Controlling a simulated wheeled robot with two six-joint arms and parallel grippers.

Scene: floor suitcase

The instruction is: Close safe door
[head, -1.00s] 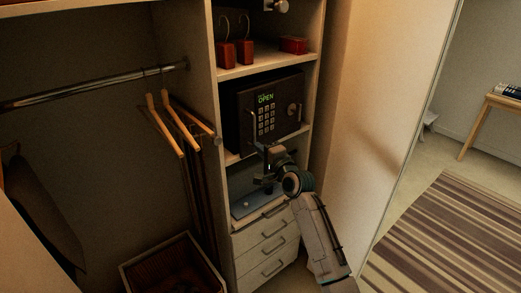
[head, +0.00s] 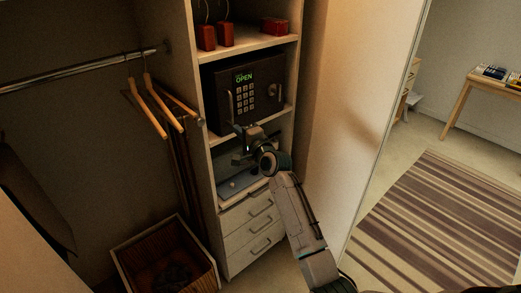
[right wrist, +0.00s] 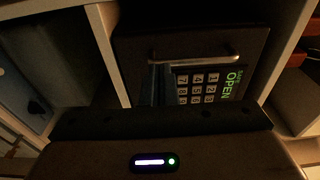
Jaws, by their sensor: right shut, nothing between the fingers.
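The dark safe (head: 262,92) stands on a shelf of the closet column. Its door front carries a keypad (head: 245,97), a display reading OPEN, and an upright bar handle (head: 230,107) near its left edge. The door looks nearly flush with the body; any gap is too dark to tell. My right gripper (head: 240,134) is shut and empty, just below and in front of the handle's lower end. In the right wrist view, its fingers (right wrist: 158,86) overlap the door front near the handle (right wrist: 195,56) and beside the keypad; contact cannot be told. My left gripper is out of view.
Below the safe is an open shelf with a blue-grey item (head: 238,185), then drawers (head: 250,225). Red items (head: 206,38) stand on the shelf above. Hangers (head: 150,110) hang left. A pale open closet door (head: 350,110) stands right. A wooden crate (head: 125,262) sits on the floor.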

